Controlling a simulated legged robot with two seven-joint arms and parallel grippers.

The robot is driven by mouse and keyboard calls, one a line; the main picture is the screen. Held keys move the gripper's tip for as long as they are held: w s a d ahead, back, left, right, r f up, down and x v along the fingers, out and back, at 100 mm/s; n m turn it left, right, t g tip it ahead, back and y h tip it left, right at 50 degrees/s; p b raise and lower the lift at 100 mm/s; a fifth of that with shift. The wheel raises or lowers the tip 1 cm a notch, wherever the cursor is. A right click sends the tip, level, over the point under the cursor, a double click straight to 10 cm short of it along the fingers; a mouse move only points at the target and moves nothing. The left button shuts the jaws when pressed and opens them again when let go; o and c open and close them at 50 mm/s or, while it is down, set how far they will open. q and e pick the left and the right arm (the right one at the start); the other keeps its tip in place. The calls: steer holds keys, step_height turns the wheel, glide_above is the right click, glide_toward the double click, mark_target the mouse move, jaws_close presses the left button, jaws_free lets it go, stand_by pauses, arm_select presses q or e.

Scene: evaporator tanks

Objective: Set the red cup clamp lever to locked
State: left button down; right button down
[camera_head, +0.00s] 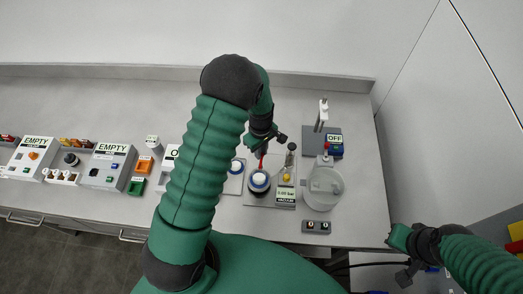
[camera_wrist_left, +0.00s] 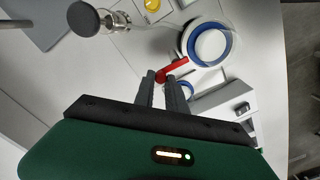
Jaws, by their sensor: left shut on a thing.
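In the left wrist view the red lever (camera_wrist_left: 174,69) reaches from the rim of the cup (camera_wrist_left: 207,43) to between my fingertips. My left gripper (camera_head: 265,143) comes in from behind the cup and is shut on the lever; its fingers (camera_wrist_left: 160,77) cover part of it. My right gripper (camera_head: 404,272) is low at the right, away from the lever, and its jaw opening is unclear.
A gauge box reading vacuum (camera_head: 285,195), a yellow knob (camera_head: 287,178) and a glass piece with a dark top (camera_head: 292,147) stand right of the cup. A round clear-lidded vessel (camera_head: 324,187) is farther right. Boxes labelled EMPTY (camera_head: 108,165) line the left bench.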

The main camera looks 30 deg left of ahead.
arm_select(q)
steer(key=shift+s+d+f, duration=0.1)
steer(key=shift+s, duration=0.05)
steer(key=c, duration=1.5)
jaws_free()
steer(key=shift+o, duration=0.7)
steer(key=shift+r, duration=0.35)
step_height(320, 180, up, 16)
steer(key=b, duration=0.2)
steer(key=shift+b, duration=0.4)
steer(key=shift+r, duration=0.1)
